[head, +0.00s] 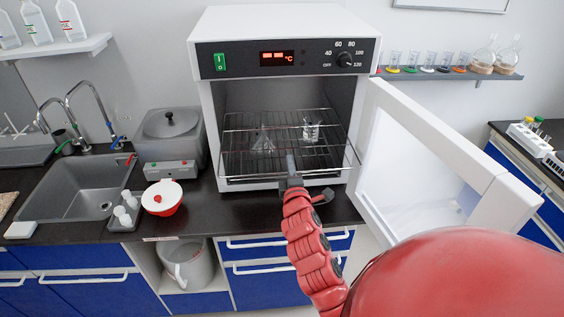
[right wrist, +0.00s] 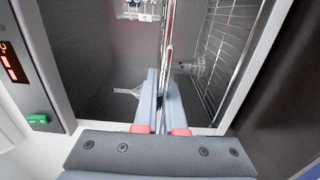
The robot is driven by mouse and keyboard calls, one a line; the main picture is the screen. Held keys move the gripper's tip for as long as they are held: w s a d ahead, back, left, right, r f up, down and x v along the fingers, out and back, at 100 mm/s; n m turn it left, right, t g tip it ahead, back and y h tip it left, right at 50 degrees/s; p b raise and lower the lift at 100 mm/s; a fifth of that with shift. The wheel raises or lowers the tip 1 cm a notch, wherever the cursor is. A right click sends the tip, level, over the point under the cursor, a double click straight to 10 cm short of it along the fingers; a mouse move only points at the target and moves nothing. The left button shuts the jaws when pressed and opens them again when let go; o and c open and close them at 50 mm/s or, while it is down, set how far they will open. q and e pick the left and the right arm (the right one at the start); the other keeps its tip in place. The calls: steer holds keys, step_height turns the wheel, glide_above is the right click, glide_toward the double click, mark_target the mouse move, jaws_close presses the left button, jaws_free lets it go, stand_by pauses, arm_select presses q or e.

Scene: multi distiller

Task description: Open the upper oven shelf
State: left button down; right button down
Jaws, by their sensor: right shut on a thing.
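The white oven (head: 283,25) stands on the counter with its door (head: 425,165) swung wide open to the right. Inside is a wire shelf (head: 325,150), with a conical flask (head: 263,141) and a small beaker (head: 311,130) seen on or behind its wires. The front of the shelf reaches to about the oven's opening, perhaps slightly past it. My right gripper (head: 290,163) is at the middle of the shelf's front rail. In the right wrist view, the fingers (right wrist: 163,100) are closed around the thin metal rail (right wrist: 168,42). My left gripper is out of view.
My red right arm covers the lower right of the head view, near the open door. Left of the oven stand a grey water bath (head: 170,137), a red-and-white pot (head: 162,198) and a sink (head: 78,190). Free room lies in front of the oven.

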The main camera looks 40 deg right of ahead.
stand_by(0.3)
steer(key=c, duration=1)
jaws_free()
steer(key=shift+s+a+f+b, duration=0.1)
steer(key=shift+s+a+b, duration=0.2)
steer(key=shift+s, duration=0.25)
steer(key=p+v, duration=0.7)
steer(key=v, duration=0.9)
steer(key=shift+s, duration=0.2)
